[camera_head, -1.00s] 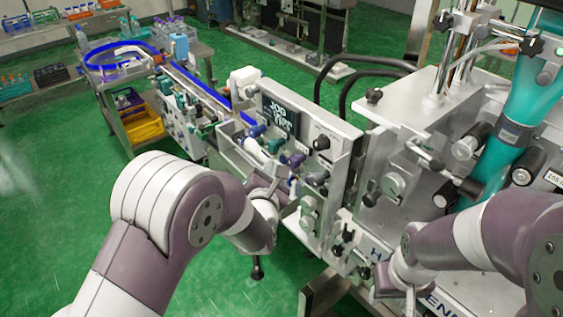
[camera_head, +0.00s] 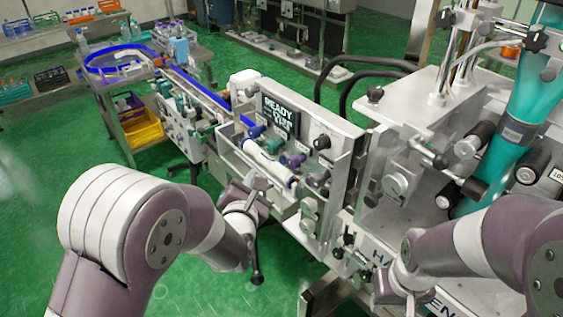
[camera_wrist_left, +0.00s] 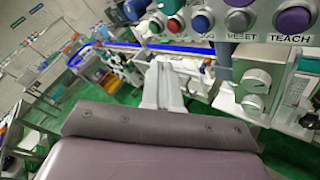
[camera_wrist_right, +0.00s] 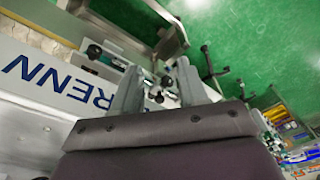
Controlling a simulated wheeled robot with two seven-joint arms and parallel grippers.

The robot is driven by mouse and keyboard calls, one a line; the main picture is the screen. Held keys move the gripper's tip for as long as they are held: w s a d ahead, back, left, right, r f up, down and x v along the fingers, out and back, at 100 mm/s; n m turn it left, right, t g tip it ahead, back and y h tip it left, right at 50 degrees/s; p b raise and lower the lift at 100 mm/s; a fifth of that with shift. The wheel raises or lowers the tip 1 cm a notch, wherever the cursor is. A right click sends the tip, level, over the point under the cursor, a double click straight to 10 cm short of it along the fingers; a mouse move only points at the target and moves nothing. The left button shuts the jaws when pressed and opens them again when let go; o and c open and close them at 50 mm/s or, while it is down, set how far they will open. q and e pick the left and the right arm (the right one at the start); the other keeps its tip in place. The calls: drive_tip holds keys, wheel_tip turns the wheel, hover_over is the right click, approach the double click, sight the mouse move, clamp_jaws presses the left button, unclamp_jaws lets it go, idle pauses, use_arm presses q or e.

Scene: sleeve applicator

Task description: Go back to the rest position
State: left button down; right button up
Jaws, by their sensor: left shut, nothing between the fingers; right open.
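My left gripper (camera_head: 260,187) is beside the front of the machine's control panel, left of and below the knobs. In the left wrist view its fingers (camera_wrist_left: 163,82) are together with nothing between them, below the coloured buttons. My right gripper (camera_head: 405,298) is low in front of the machine's body, partly hidden by my own arm. In the right wrist view its two fingers (camera_wrist_right: 155,82) stand apart and empty, close to the lettered white panel. The small display (camera_head: 280,114) on the panel begins with "READY"; its lower line is hard to read.
The control panel (camera_head: 338,165) carries several knobs and buttons. A teal cylinder (camera_head: 513,125) stands at the right. A conveyor with blue rails (camera_head: 195,83) runs to the back left, past a yellow bin (camera_head: 141,133). The green floor (camera_head: 45,190) at the left is open.

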idle(0.6)
use_arm(q)
drive_tip(key=s+f+m+g+h, duration=0.1)
drive_tip(key=s+f+m+g, duration=0.8)
drive_tip(key=m, duration=0.7)
drive_tip(key=s+a+f+m+g+y+b, duration=0.1)
drive_tip(key=s+a+m+g, duration=0.5)
drive_tip(key=s+m, duration=0.6)
drive_tip(key=shift+s+a+f+y+b, duration=0.3)
drive_tip(key=shift+s+a+f+b, duration=0.15)
drive_tip(key=shift+a, duration=0.5)
